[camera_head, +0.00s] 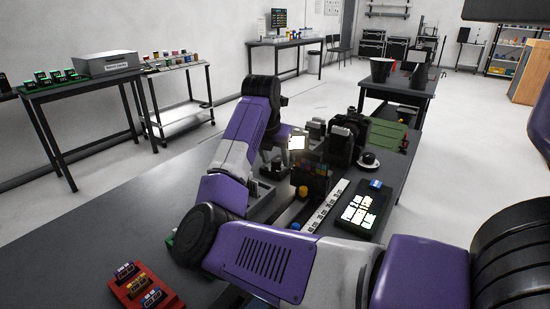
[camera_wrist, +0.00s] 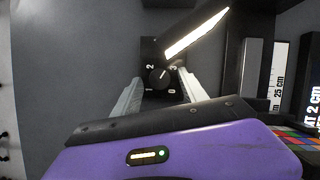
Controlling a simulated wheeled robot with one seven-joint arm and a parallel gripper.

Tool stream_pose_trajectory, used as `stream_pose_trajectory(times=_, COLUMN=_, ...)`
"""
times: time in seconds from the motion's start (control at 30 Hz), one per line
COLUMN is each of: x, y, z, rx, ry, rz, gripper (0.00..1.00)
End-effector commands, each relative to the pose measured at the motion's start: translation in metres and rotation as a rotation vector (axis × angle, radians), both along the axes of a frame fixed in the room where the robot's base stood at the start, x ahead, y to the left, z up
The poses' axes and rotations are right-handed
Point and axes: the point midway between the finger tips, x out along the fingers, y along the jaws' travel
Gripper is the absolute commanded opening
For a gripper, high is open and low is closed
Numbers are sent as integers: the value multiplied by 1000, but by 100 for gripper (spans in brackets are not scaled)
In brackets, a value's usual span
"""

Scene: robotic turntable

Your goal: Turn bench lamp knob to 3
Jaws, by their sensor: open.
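The bench lamp knob (camera_wrist: 158,78) is a small round black dial on a black base in the wrist view, with white digits 0, 1, 2 and 3 around it. A short light mark on the knob points up and right, toward the 3 side; its exact setting is too small to tell. My gripper (camera_wrist: 161,83) is open, with one pale finger left of the knob and one right of it. I cannot tell whether either finger touches it. The lit lamp panel (camera_wrist: 197,33) slants above the knob; it also shows in the head view (camera_head: 297,143).
The dark workbench (camera_head: 85,225) has free room at left. A red tray (camera_head: 145,287) sits at its front left. A white ruler strip (camera_head: 326,207) and a black box with lit tiles (camera_head: 362,213) lie right of the lamp. Black equipment (camera_head: 350,140) stands behind.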

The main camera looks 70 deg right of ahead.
Motion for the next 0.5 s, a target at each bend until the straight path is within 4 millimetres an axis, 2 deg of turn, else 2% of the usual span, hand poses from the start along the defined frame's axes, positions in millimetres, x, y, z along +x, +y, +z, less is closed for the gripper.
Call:
stream_pose_trajectory(times=0.03, x=0, y=0, z=0, rx=0, ry=0, rz=0, gripper=46)
stream_pose_trajectory(times=0.27, x=0, y=0, z=0, rx=0, ry=0, rz=-1, gripper=1)
stream_pose_trajectory(times=0.5, x=2, y=0, z=1, rx=1, ry=-3, rz=-43, gripper=0)
